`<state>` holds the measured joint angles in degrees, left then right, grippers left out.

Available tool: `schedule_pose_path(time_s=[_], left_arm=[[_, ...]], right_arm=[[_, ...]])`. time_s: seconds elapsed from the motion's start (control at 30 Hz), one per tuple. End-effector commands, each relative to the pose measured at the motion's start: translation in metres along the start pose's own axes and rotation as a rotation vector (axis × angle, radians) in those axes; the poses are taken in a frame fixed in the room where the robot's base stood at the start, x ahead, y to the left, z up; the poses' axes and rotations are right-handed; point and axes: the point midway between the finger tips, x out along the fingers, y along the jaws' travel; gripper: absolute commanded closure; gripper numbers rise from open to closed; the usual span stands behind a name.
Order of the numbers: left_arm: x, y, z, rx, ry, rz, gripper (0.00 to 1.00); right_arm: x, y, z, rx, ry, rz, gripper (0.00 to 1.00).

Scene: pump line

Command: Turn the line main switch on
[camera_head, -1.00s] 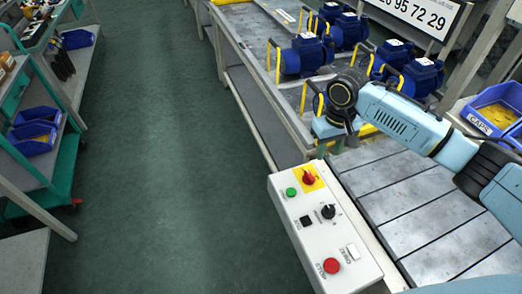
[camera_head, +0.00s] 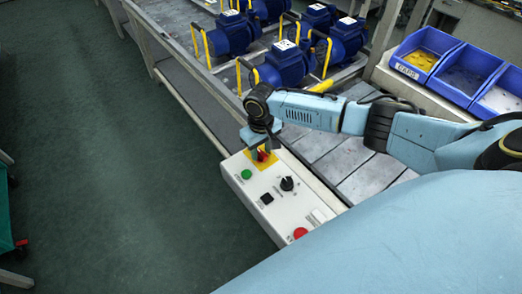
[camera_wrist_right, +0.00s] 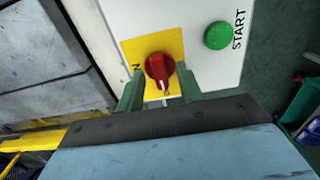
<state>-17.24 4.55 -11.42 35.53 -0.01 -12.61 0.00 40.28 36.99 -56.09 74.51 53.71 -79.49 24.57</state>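The line main switch is a red rotary knob (camera_wrist_right: 159,67) on a yellow plate (camera_wrist_right: 133,48), at the far end of a white control box (camera_head: 297,212). In the right wrist view its pale-marked grip points down toward my gripper. A label at the plate's left is partly hidden, with an N readable. My right gripper (camera_wrist_right: 158,88) has its two green fingers apart, one on each side of the knob, with yellow plate visible between. In the head view the gripper (camera_head: 260,148) partly covers the knob. My left gripper is not in view.
The box also carries a green START button (camera_head: 246,175), a black selector (camera_head: 287,184), a black button (camera_head: 267,198) and a red button (camera_head: 300,233). Blue pumps (camera_head: 285,64) stand on the line behind. Blue bins (camera_head: 426,52) are at the right.

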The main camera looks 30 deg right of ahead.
Motion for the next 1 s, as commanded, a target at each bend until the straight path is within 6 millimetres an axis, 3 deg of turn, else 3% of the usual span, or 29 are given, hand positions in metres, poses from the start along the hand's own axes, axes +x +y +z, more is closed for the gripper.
schedule_pose_path(time_s=[0.3, 0.6, 1.0], left_arm=[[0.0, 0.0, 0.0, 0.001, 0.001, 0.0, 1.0], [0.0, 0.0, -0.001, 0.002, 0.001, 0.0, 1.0], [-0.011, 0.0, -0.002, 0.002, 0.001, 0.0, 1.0]], right_arm=[[0.003, 0.0, 0.0, 0.0, 0.0, 0.0, 0.64], [0.003, 0.0, 0.0, 0.001, 0.0, 0.0, 1.0], [0.001, 0.0, 0.001, 0.056, -0.002, 0.0, 1.0]])
